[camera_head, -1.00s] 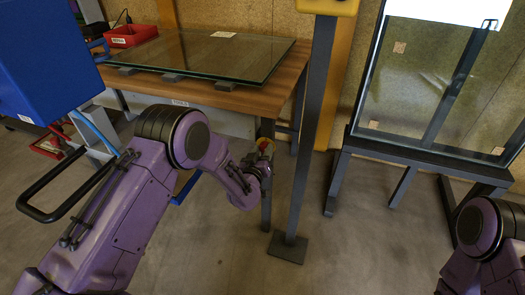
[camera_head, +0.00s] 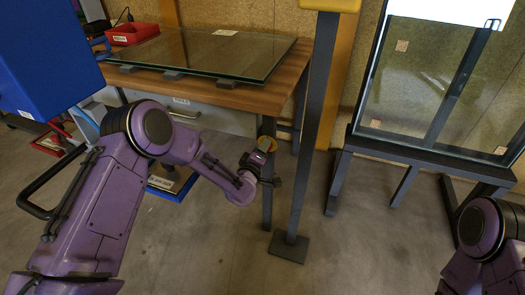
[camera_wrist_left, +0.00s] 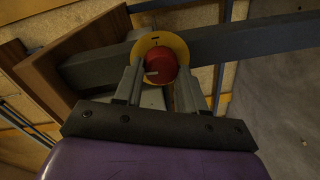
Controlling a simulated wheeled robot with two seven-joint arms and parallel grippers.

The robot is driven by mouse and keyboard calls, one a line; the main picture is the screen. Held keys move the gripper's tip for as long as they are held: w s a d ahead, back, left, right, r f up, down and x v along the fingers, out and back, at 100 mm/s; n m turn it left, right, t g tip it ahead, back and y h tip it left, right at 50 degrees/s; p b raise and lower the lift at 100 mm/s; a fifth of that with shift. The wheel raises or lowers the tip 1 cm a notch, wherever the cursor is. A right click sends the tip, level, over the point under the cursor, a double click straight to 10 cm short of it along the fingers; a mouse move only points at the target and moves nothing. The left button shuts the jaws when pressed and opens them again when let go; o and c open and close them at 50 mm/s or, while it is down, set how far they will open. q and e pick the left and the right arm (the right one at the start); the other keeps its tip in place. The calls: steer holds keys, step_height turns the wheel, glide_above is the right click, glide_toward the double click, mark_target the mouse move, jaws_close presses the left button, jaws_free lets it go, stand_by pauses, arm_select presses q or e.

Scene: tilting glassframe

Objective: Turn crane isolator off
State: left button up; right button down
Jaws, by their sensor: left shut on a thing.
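The crane isolator is a round yellow plate (camera_wrist_left: 178,42) with a red knob (camera_wrist_left: 160,64) at its middle, mounted by the dark leg of the workbench. The knob has a pale mark on its left part in the left wrist view. In the head view the isolator (camera_head: 268,143) shows partly, just behind my left gripper (camera_head: 264,157). My left gripper (camera_wrist_left: 160,80) is shut on the red knob, with one finger on either side of it. The fingers hide part of the plate. Only part of my right arm shows at the lower right; its gripper is out of view.
The wooden workbench (camera_head: 235,95) carries a glass pane (camera_head: 205,55) and a red bin (camera_head: 130,33). A dark post (camera_head: 312,130) with a floor plate stands right of my left gripper. A dark glass frame (camera_head: 425,158) stands at the right. Grey floor between is clear.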

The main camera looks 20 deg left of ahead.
arm_select(q)
steer(key=shift+f+n, duration=0.1)
steer(key=shift+n, duration=0.5)
steer(key=o, duration=1.1)
steer(key=shift+c, duration=0.2)
steer(key=s, duration=1)
steer(key=shift+s+a+r, duration=0.2)
steer(key=shift+s+r, duration=0.1)
steer(key=shift+r, duration=0.1)
